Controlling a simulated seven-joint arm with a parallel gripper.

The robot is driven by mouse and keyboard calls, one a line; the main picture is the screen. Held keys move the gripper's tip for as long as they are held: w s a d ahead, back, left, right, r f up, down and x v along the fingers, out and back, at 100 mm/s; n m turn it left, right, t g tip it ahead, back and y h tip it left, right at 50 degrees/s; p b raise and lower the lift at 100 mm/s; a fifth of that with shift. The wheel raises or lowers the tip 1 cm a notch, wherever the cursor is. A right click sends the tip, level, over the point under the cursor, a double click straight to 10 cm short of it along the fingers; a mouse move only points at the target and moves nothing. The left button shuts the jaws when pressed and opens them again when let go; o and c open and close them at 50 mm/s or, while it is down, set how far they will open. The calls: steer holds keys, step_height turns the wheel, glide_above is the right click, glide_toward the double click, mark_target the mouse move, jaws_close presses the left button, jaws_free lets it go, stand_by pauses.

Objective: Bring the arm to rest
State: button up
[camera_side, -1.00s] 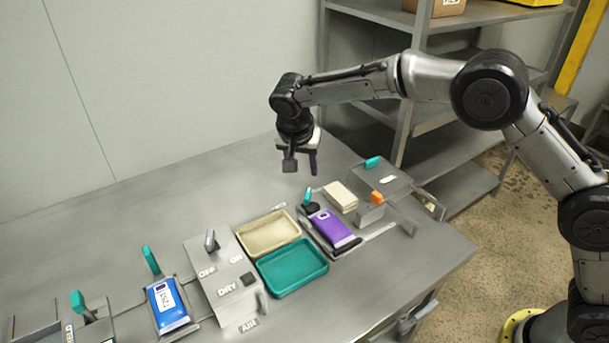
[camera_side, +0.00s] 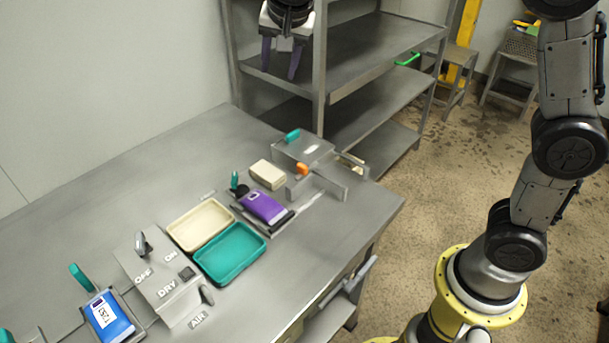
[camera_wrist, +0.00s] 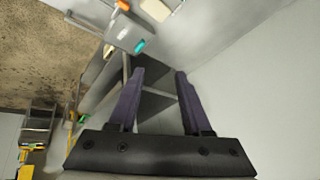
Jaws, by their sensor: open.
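My gripper (camera_side: 281,58) hangs at the top of the side view, high above the far end of the steel table (camera_side: 130,205), in front of the grey shelf rack. Its two dark purple fingers are apart with nothing between them. In the wrist view my gripper (camera_wrist: 157,88) also shows both fingers spread and empty, well away from any surface. My arm rises from its yellow base at the right, and part of it runs out of the top of the side view.
The table holds a purple pouch (camera_side: 263,208), a cream tray (camera_side: 183,245), a teal tray (camera_side: 206,268), a blue pouch (camera_side: 108,318), a switch box (camera_side: 150,265) and a grey box (camera_side: 303,148). The shelf rack (camera_side: 375,45) stands behind my gripper. The air around the fingers is clear.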

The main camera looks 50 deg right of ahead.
steer(key=s+d+r+n+t, duration=0.1)
steer(key=s+d+r, duration=0.1)
steer(key=s, duration=0.4)
steer(key=s+d+r, duration=0.2)
steer(key=s+d, duration=0.1)
steer(key=s, duration=0.3)
steer(key=s+f+n+y, duration=0.1)
steer(key=s+f+n, duration=0.4)
steer(key=s, duration=0.4)
steer(key=s+f+n+y, duration=0.1)
steer(key=s+f+n, duration=0.4)
steer(key=s, duration=0.4)
steer(key=shift+s+a+f, duration=0.25)
steer(key=shift+a+f, duration=0.05)
steer(key=shift+f, duration=0.55)
